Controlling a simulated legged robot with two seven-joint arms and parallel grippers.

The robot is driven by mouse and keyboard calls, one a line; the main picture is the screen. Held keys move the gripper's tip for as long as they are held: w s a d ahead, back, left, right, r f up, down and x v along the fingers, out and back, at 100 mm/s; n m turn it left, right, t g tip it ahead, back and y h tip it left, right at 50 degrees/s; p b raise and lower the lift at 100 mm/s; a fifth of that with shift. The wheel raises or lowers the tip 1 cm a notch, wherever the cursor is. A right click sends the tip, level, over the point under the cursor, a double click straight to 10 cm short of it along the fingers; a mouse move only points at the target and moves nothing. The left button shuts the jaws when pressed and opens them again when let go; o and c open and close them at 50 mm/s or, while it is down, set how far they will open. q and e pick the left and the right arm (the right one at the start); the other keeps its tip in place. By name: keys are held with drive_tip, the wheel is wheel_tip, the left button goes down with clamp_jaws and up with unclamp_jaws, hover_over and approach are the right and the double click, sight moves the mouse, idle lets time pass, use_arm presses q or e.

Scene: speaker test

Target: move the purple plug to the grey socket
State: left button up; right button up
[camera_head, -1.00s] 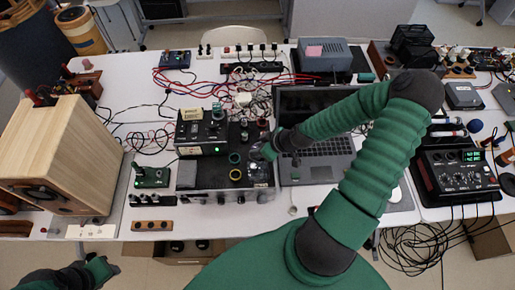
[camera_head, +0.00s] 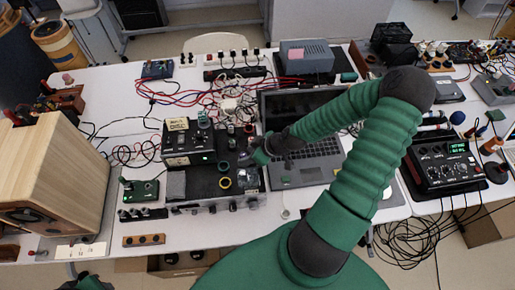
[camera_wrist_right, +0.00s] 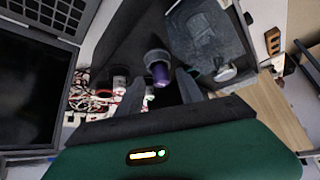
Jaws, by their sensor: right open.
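The purple plug (camera_wrist_right: 159,73) shows in the right wrist view, pointing up toward the camera from a dark grey round collar, between the finger tips of my right gripper (camera_wrist_right: 160,82). The fingers are open, with a gap on each side of the plug. In the head view my right gripper (camera_head: 260,154) is low over the right part of the dark equipment box (camera_head: 203,186), and it hides the plug there. I cannot single out the grey socket for sure. Only a bit of my left arm shows at the bottom left edge of the head view; its fingers cannot be made out.
A laptop (camera_head: 305,172) lies just right of the box. Red and black cables (camera_head: 205,97) tangle behind it. A small green board (camera_head: 139,190) and a wooden speaker (camera_head: 55,180) stand to the left. A black meter unit (camera_head: 445,165) is at right.

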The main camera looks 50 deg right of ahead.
drive_tip(key=a+p+v, duration=0.1)
drive_tip(key=p+v, duration=0.1)
drive_tip(key=v, duration=0.9)
drive_tip(key=s+a+f+g, duration=0.2)
drive_tip(key=a+f+g, duration=0.25)
drive_tip(key=a, duration=0.25)
drive_tip(key=w+a+r+m+h+b, duration=0.2)
drive_tip(key=a+r, duration=0.4)
drive_tip(key=a, duration=0.5)
drive_tip(key=shift+w+a+r+m+b, duration=0.25)
drive_tip(key=shift+r+m+b, duration=0.1)
drive_tip(key=shift+m, duration=0.15)
drive_tip(key=shift+d+f, duration=0.1)
drive_tip(key=shift+d, duration=0.2)
